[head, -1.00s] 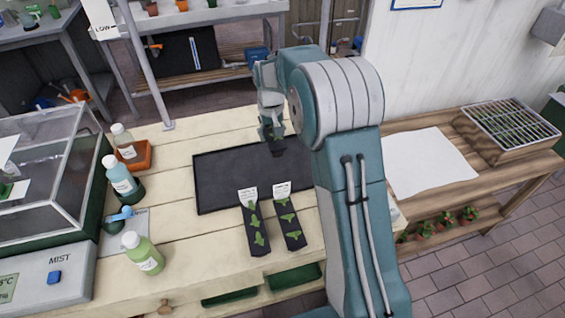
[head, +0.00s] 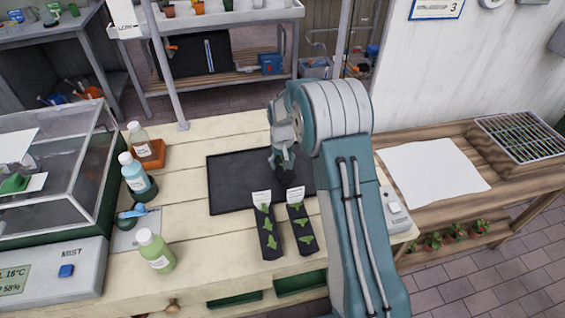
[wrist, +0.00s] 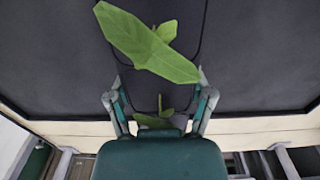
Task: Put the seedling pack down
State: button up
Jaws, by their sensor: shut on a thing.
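My gripper (head: 283,160) is over the black tray (head: 232,172) on the pale bench, pointing down. In the wrist view its two fingers (wrist: 160,100) close in from both sides on a dark seedling pack with green leaves (wrist: 145,42). The pack's dark body blends with the black tray behind it, so its outline is hard to see. In the head view only a small dark part shows under the fingers, and I cannot tell whether it touches the tray. Two dark strips with green leaves and white labels, one left (head: 269,232) and one right (head: 302,230), lie at the tray's front edge.
Bottles, including a green one (head: 155,250) and a blue one (head: 138,178), stand left of the tray beside a clear-lidded mist box (head: 60,262). A white sheet (head: 430,178) and a wire rack (head: 522,135) lie on the right bench. The tray's left part is bare.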

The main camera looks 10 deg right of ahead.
jog(key=shift+a, duration=0.1)
jog(key=o, duration=0.9)
jog(key=shift+f, duration=0.1)
jog(key=o, duration=0.3)
jog(key=shift+o, duration=0.2)
jog(key=shift+d, duration=0.4)
jog(key=shift+a, duration=0.15)
